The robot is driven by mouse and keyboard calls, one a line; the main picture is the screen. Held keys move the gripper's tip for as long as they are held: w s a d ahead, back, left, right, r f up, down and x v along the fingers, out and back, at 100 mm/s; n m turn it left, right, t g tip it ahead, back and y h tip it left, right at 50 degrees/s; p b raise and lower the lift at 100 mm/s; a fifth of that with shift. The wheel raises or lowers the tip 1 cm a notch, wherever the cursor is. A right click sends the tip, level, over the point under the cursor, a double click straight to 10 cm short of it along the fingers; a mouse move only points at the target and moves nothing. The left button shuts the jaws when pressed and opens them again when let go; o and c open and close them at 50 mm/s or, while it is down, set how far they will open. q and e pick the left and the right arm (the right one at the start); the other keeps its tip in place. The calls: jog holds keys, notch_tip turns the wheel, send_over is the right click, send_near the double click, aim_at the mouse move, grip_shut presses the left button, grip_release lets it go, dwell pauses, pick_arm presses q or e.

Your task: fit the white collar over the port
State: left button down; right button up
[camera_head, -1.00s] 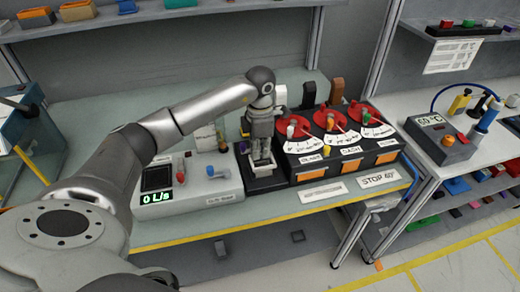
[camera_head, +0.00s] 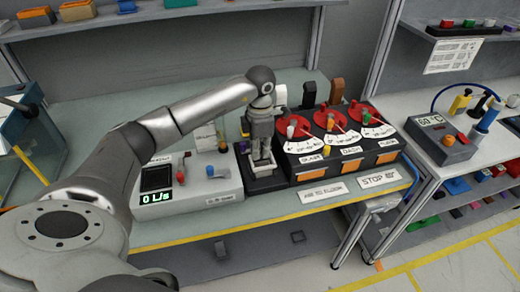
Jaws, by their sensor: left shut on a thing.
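My left gripper (camera_head: 262,158) points down over the left end of the black dashboard module (camera_head: 285,176), with its fingers low and close to the module's surface. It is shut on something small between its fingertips. That thing is mostly hidden by the fingers; I cannot make out the white collar's shape. The port is not clearly visible either, as the gripper covers that part of the module. My right gripper is not in view.
Right of the gripper stand red dials (camera_head: 330,120) with upright levers behind. A grey box with a "0 L/s" display (camera_head: 190,182) is close on the left. Signs (camera_head: 380,179) lie at the bench's front. A "60 °C" box (camera_head: 440,138) sits on the right bench.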

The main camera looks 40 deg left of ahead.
pick_arm(q)
jog(key=shift+f+b, duration=0.6)
jog(key=shift+f, duration=0.3)
jog(key=c, duration=1.5)
grip_release()
jog(key=shift+s+r, duration=0.1)
jog(key=shift+r, duration=0.05)
